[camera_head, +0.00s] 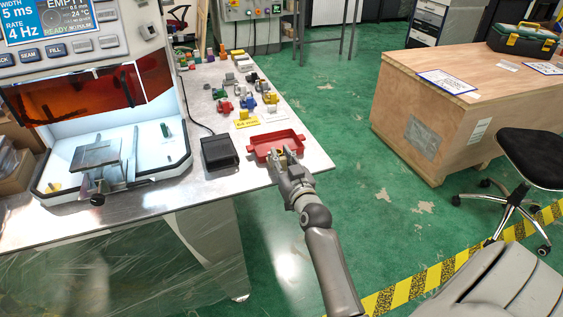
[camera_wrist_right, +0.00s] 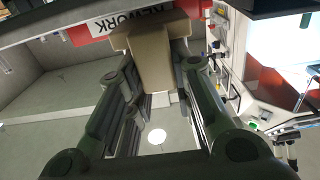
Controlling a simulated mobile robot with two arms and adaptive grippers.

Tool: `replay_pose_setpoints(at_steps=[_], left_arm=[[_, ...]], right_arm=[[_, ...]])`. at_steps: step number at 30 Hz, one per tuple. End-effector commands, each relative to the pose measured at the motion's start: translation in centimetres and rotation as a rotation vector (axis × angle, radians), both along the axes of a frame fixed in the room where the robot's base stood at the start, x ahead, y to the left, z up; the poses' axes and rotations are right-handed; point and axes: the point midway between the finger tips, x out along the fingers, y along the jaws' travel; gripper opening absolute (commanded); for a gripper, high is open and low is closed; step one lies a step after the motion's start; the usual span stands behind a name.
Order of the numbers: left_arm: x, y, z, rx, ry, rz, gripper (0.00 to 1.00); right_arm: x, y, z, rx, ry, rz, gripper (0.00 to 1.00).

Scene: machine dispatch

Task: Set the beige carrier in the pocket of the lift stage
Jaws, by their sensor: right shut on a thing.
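My right gripper (camera_head: 288,157) is at the red tray (camera_head: 299,137) near the front right corner of the metal table. It is shut on the beige carrier (camera_wrist_right: 152,58), which shows between the fingers in the right wrist view. In the head view the carrier is mostly hidden by the gripper. The lift stage (camera_head: 97,155) is a grey metal plate in the lit opening of the machine at the left, well away from the gripper. Its pocket cannot be made out. My left gripper is not in view.
A black pedal-like box (camera_head: 219,152) lies between the machine (camera_head: 75,75) and the red tray. Several coloured parts (camera_head: 247,98) stand on the table behind the tray. A wooden crate (camera_head: 440,105) and a black chair (camera_head: 534,155) stand across the green floor.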

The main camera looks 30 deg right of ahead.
Motion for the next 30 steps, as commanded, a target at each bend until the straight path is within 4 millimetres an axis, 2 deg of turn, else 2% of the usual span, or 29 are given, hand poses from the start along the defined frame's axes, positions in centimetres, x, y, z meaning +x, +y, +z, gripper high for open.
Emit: replay_pose_setpoints(at_steps=[3, 8, 13, 21, 25, 30], left_arm=[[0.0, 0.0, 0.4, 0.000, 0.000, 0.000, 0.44], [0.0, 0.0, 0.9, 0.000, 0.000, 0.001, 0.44], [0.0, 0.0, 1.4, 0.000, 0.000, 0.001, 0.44], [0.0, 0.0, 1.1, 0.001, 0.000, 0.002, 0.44], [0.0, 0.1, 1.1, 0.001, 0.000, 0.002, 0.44], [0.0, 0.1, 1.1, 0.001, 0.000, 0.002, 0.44]], right_arm=[[0.0, 0.0, 2.2, 0.000, -0.005, -0.001, 0.00], [-2.4, -0.1, 4.7, -0.002, -0.004, -0.002, 0.00], [-5.5, -0.2, 8.3, -0.003, -0.004, -0.002, 0.00], [-11.2, -0.4, 10.3, -0.004, 0.000, -0.001, 0.00], [-12.8, -0.5, 11.0, -0.002, 0.000, -0.001, 0.00], [-13.8, -0.5, 11.5, -0.001, -0.001, 0.000, 0.00]])
